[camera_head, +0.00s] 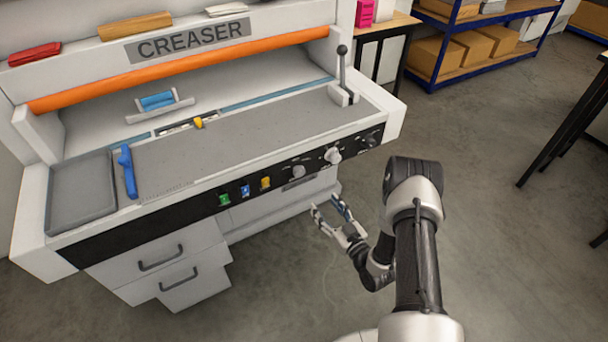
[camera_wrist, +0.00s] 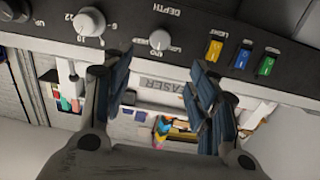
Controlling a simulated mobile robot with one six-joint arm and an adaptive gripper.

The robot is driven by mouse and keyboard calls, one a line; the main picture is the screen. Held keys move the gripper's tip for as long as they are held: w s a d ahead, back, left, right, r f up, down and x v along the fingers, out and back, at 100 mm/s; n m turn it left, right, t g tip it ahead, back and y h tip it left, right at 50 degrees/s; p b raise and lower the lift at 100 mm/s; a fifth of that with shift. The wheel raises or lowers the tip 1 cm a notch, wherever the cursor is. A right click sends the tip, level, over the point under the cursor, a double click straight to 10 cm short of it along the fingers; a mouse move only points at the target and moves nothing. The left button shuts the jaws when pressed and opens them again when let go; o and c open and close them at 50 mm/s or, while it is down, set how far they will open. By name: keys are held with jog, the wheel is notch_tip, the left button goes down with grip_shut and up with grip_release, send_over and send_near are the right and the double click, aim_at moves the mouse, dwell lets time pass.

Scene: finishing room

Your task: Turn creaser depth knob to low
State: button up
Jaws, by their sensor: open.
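The creaser (camera_head: 140,112) is a large pale machine with a black control panel along its front. The depth knob (camera_head: 298,171) is small and light grey, just right of the coloured buttons. In the wrist view the panel appears upside down, and the depth knob (camera_wrist: 160,40) lies under the word DEPTH, with small labels on both sides. I cannot tell which way its pointer faces. My gripper (camera_head: 326,203) is in front of and below the panel, open and empty. In the wrist view the fingers (camera_wrist: 160,62) stand apart on either side of the knob's line, not touching it.
A larger white knob (camera_head: 333,155) and a dark knob (camera_head: 371,138) sit right of the depth knob. Green (camera_head: 223,199), blue (camera_head: 245,190) and yellow (camera_head: 265,182) buttons sit left. A lever (camera_head: 342,66) stands on the machine's right. The floor in front is clear.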

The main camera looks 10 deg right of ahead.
aim_at(301, 174)
jog(key=b+x, duration=0.4)
jog(key=x, duration=1.2)
jog(key=shift+w, duration=0.1)
jog(key=shift+c, duration=0.5)
jog(key=c, duration=1)
